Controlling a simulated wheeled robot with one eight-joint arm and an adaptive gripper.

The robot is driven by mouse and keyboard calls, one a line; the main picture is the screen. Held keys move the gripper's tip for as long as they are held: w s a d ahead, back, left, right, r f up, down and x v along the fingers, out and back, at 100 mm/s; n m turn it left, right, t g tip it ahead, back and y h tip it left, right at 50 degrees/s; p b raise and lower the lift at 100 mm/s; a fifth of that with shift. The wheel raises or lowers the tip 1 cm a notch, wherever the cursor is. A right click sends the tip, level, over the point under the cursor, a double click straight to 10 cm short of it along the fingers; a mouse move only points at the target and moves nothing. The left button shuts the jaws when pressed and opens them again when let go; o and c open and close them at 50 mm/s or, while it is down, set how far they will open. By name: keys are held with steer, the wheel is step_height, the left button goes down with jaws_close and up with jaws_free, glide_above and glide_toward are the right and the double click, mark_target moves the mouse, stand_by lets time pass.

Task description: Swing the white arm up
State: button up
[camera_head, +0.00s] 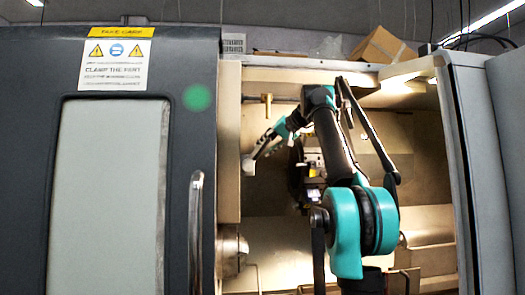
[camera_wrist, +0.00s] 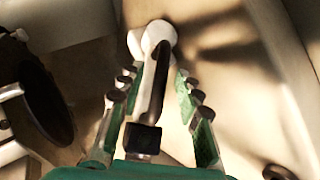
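The white arm (camera_wrist: 158,38) shows in the wrist view as a pale, rounded end just beyond my fingertips. A dark bar (camera_wrist: 160,75) runs from it back between my fingers to a black block (camera_wrist: 142,138). In the head view a small white piece (camera_head: 248,166) shows at the tip of my gripper (camera_head: 262,150), inside the machine. My gripper (camera_wrist: 156,85) is open, with a green-lined finger on each side of the dark bar and gaps visible beside it. The white arm's pivot is hidden, and I cannot tell whether a finger touches it.
The dark machine door (camera_head: 180,130) with its handle (camera_head: 195,230) stands left of the opening. The chuck (camera_head: 232,250) is at lower left inside. A dark round part (camera_wrist: 40,95) lies left of my fingers. The right door panel (camera_head: 480,160) bounds the opening.

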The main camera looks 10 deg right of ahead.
steer(key=v, duration=1)
steer(key=shift+s, duration=0.15)
